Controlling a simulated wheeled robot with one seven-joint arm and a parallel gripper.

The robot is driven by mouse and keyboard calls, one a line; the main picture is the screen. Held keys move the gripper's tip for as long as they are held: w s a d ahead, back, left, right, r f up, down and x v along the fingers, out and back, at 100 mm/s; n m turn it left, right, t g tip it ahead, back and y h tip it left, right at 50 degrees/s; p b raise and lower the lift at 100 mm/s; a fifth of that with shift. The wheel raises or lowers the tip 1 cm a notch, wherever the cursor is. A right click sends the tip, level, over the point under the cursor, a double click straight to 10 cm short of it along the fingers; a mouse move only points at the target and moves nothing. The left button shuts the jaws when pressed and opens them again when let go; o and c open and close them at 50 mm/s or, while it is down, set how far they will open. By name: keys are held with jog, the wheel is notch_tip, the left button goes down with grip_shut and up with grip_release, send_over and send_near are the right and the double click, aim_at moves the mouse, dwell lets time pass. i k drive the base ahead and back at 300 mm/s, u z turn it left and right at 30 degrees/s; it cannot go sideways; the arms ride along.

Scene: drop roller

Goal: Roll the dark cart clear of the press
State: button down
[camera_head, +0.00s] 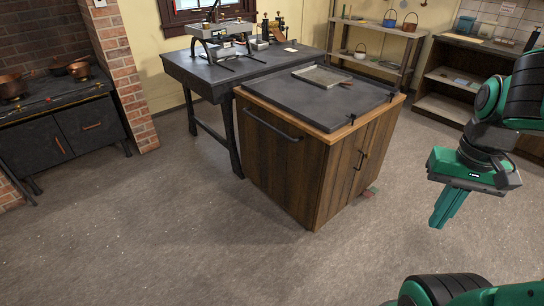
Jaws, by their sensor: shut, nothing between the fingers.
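The dark cart (288,165) is a wooden cabinet with a dark top and a black bar handle (270,124) along its left front face. A shallow metal tray (322,76) lies on its top. The press (222,38) stands on a dark worktable (204,84) behind and left of the cart. The cart's back left corner overlaps the worktable in the picture; I cannot tell if they touch. My gripper (441,226) is right of the cart, apart from it, pointing down, shut and empty.
A dark stove with copper pans (52,112) and a brick pillar (122,68) stand at the left. Shelves (374,48) line the back right. The floor (190,240) in front and left is clear.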

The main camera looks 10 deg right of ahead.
aim_at(282, 154)
jog(key=z, duration=0.65)
jog(key=k, duration=0.7)
jog(key=z, duration=0.9)
jog(key=k, duration=0.6)
jog(key=z, duration=0.4)
jog(key=i, duration=0.8)
jog(key=u, duration=0.75)
jog(key=i, duration=1)
jog(key=u, duration=1.2)
jog(key=i, duration=0.65)
jog(key=u, duration=0.4)
